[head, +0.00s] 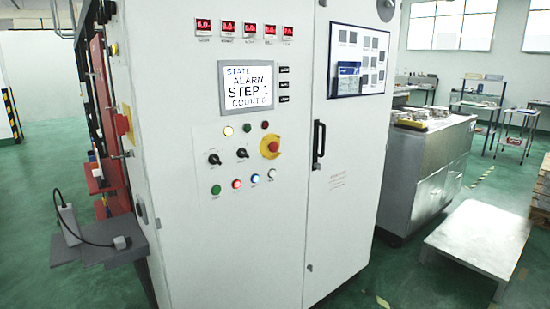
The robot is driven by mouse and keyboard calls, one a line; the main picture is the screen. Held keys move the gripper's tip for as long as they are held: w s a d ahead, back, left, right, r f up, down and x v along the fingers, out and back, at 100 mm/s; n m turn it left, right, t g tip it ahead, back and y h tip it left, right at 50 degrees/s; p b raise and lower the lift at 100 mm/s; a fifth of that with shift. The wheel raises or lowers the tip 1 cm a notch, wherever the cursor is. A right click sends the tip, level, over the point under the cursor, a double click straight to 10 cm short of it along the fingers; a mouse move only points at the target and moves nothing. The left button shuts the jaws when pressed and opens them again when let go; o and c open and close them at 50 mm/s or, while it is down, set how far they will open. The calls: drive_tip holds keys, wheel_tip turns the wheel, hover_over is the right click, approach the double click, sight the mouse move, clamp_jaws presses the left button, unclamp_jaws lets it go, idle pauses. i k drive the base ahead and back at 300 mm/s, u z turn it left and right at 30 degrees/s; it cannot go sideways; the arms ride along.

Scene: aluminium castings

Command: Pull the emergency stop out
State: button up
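The emergency stop (271,146) is a red round button on a yellow disc, on the white front of a control cabinet (235,250). It sits at the right of a panel of knobs and buttons, below the screen. It is seen from the front, so I cannot tell whether it is pressed in or out. The screen (248,87) reads "STATE ALARM STEP 1" and a count line. My gripper is not in view.
Black selector knobs (242,153) and several coloured buttons (236,184) lie left of and below the stop. A black door handle (319,142) is to its right. A low grey platform (470,238) and a metal cabinet (425,170) stand at right.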

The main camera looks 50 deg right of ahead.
sight(273, 147)
drive_tip(key=z, duration=4.75)
drive_tip(key=i, duration=0.1)
drive_tip(key=u, duration=3.35)
drive_tip(key=k, duration=0.9)
drive_tip(key=u, duration=0.15)
drive_tip(key=i, duration=0.7)
